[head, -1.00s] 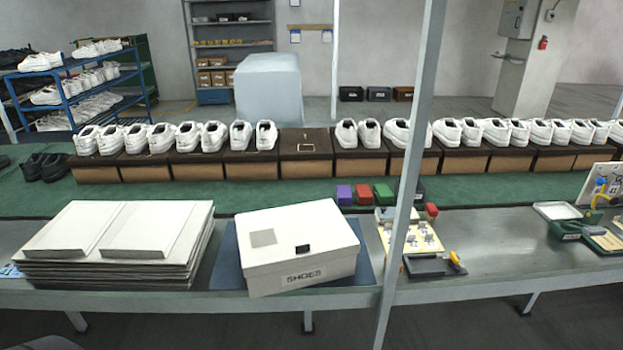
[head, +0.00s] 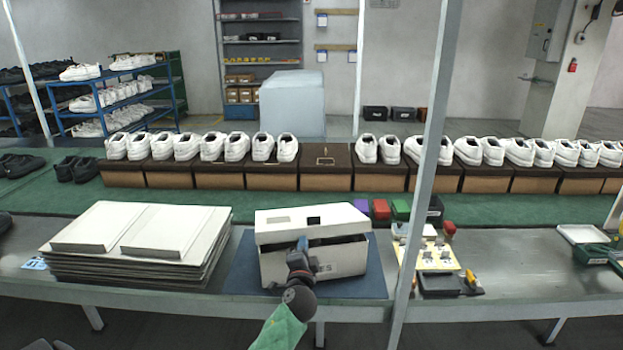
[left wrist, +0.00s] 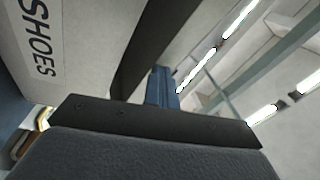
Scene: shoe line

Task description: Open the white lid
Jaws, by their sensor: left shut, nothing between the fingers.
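The white shoe box (head: 346,262) stands on a dark blue mat (head: 240,277) on the near bench. Its white lid (head: 340,219) is raised a little at the front, with a dark gap between its front edge and the box. My left gripper (head: 302,244) is at the front of the lid, its fingers shut and empty at the gap. In the left wrist view the fingers (left wrist: 162,88) show at the dark gap, beside the box wall (left wrist: 88,45) with its SHOES print. My right gripper is out of view.
A stack of flat white cartons (head: 140,240) lies left of the box. A grey post (head: 427,170) stands right of it. Small purple, red and green blocks (head: 381,209) sit behind to the right. Shoes on brown boxes (head: 325,179) line the green belt behind.

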